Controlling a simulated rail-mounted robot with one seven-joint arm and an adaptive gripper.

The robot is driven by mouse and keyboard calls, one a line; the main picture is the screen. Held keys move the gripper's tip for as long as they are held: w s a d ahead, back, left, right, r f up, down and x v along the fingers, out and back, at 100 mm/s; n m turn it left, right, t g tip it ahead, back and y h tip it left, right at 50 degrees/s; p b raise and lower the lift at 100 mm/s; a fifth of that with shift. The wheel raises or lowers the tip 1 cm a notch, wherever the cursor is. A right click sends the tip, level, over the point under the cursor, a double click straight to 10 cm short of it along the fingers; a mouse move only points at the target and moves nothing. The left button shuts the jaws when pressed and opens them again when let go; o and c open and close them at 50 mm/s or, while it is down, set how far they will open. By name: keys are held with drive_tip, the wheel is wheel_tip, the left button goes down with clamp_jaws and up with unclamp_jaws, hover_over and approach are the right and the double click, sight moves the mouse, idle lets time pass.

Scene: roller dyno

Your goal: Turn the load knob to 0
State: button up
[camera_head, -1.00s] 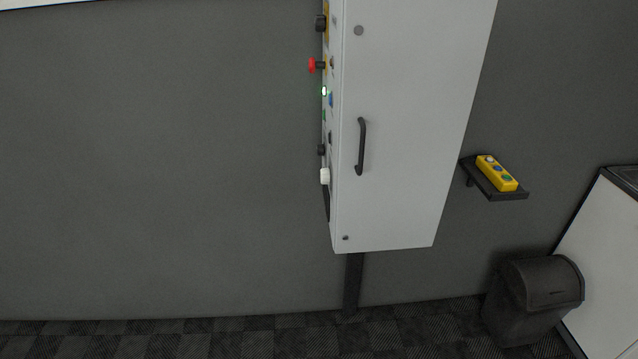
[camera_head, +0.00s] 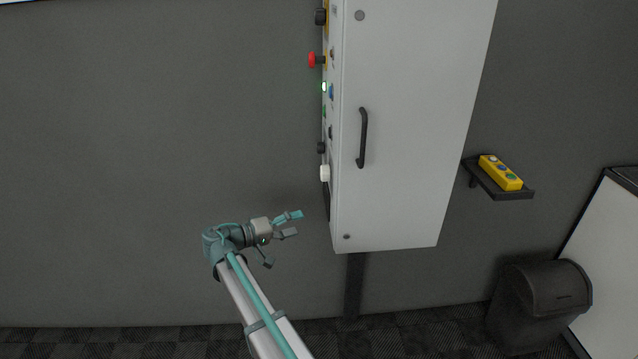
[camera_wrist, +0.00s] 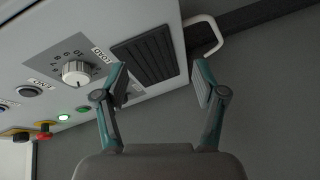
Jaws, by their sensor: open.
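The load knob (camera_head: 324,173) is a pale round knob low on the panel side of the grey cabinet, seen edge-on in the head view. In the wrist view the load knob (camera_wrist: 75,72) faces me at the upper left, with a number scale around it and a LOAD label (camera_wrist: 101,55). I cannot read its pointer setting for sure. My gripper (camera_head: 290,223) is open and empty, below and left of the knob in the head view. In the wrist view my gripper (camera_wrist: 160,82) has its fingers wide apart, right of the knob and not touching it.
A black vent grille (camera_wrist: 145,55) lies beside the knob. A red mushroom button (camera_head: 314,60) and a lit green lamp (camera_head: 323,87) sit higher on the panel. The cabinet door handle (camera_head: 362,138) sticks out. Left of the cabinet is clear.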

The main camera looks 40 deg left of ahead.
sight(325, 173)
drive_tip(key=shift+a+r+m+t+h, duration=0.85)
drive_tip(key=shift+r+m+t+h, duration=1)
drive_tip(key=shift+r, duration=3.8)
drive_tip(key=w+d+r+m+p, duration=0.1)
drive_tip(key=w+d+r+p, duration=0.1)
drive_tip(key=w, duration=0.6)
drive_tip(key=shift+w+d+g+p, duration=0.35)
drive_tip(key=shift+d+p, duration=0.25)
drive_tip(key=shift+d, duration=0.6)
drive_tip(key=shift+c, duration=0.3)
drive_tip(key=c, duration=1.1)
